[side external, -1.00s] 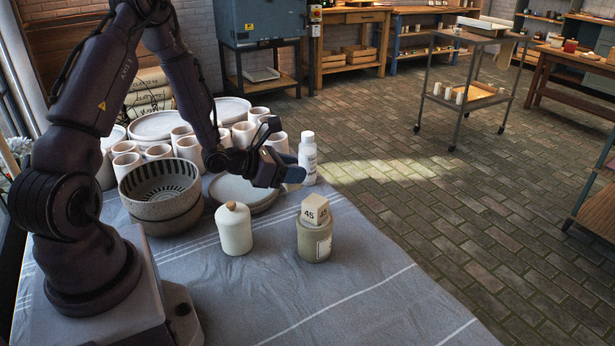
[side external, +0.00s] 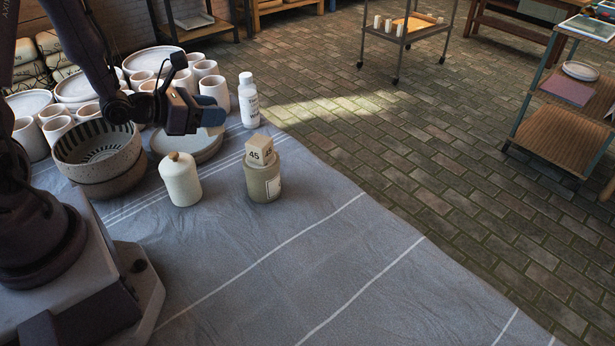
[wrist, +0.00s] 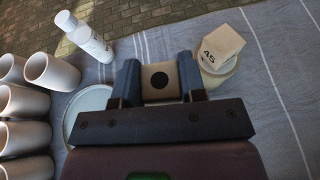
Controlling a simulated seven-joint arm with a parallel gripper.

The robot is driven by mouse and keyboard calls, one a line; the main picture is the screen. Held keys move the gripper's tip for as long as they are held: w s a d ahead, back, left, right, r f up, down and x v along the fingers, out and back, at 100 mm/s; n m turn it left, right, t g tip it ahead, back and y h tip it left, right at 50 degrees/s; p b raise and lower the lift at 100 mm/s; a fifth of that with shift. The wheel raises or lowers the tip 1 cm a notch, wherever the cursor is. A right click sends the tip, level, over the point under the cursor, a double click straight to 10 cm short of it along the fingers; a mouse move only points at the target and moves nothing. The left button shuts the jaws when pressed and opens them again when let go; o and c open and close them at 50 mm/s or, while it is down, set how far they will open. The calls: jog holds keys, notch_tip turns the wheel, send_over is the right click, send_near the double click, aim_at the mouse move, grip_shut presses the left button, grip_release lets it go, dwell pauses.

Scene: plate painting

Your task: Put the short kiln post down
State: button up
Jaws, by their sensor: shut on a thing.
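In the wrist view my gripper (wrist: 160,82) is shut on a tan square block with a round dark hole, which I take as the short kiln post (wrist: 159,95). It is held in the air between the fingertips. A cube marked 45 (side external: 260,150) sits on the mouth of a beige jar (side external: 263,184); the cube also shows to the right in the wrist view (wrist: 222,46).
A white bottle (side external: 249,100) stands behind the plates. A striped bowl stack (side external: 100,175) and several white cups (side external: 214,90) are to the left. The striped cloth (side external: 330,270) is bare in front and to the right. The table edge drops to the brick floor at right.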

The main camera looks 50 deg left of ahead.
jog(key=r, duration=0.4)
jog(key=shift+w+d+r, duration=0.15)
jog(key=shift+w+r, duration=0.1)
jog(key=shift+w, duration=0.15)
jog(key=w+d+r+m+g+h, duration=0.2)
jog(key=w+d+m+g+h, duration=0.2)
jog(key=w+d+m+h, duration=0.6)
jog(key=w+d+f+m+g+h, duration=0.2)
jog(key=w+d+f+m+g, duration=0.15)
jog(key=d+m+g, duration=0.5)
jog(key=shift+n+g, duration=0.45)
jog(key=shift+n, duration=0.5)
jog(key=f, duration=1.2)
jog(key=shift+w, duration=0.35)
jog(key=shift+f, duration=2.3)
jog(key=shift+f, duration=0.1)
jog(key=o, duration=1)
jog(key=shift+c, duration=0.2)
